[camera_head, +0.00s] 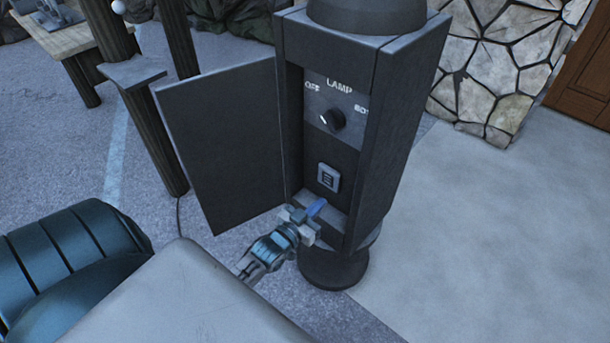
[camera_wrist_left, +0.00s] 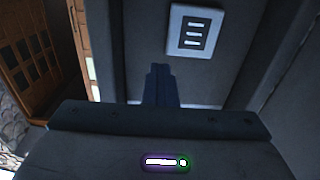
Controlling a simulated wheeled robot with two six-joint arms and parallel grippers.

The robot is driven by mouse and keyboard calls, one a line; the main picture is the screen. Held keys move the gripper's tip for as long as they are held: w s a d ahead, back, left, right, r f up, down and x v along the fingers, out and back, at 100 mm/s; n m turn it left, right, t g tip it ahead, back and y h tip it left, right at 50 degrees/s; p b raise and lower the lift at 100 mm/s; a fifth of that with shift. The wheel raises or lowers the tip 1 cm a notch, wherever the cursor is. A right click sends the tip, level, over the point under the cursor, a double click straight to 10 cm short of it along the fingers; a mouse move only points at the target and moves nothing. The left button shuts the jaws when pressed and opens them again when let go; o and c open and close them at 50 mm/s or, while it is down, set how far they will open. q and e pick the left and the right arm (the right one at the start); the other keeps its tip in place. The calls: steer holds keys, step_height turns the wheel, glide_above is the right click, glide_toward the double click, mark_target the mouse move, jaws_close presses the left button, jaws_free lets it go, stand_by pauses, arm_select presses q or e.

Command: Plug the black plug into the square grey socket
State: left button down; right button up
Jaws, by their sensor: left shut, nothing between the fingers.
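The square grey socket (camera_head: 328,177) is on the inner back wall of a dark post, below a knob. It has several slots, and it also shows in the left wrist view (camera_wrist_left: 192,32), above and right of the fingers. My left gripper (camera_head: 317,208) is at the lower front of the post's opening, just below the socket and apart from it. Its blue fingers are shut and empty, and in the wrist view the fingertips (camera_wrist_left: 161,80) point toward the back wall. I cannot make out the black plug in either view. My right gripper is not in view.
The dark post (camera_head: 389,130) has side walls around a narrow recess. Its door (camera_head: 220,145) stands open to the left. A black knob (camera_head: 333,120) sits under the word LAMP. A wooden table (camera_head: 62,42) is at the back left. Pale paving (camera_head: 480,240) to the right is clear.

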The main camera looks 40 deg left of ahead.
arm_select(q)
steer(key=a, duration=0.1)
steer(key=a+f, duration=0.1)
steer(key=a, duration=0.1)
steer(key=w+a+f, duration=0.1)
steer(key=a, duration=0.1)
steer(key=shift+w+a+f, duration=0.1)
steer(key=shift+a+f, duration=0.05)
steer(key=shift+a, duration=0.05)
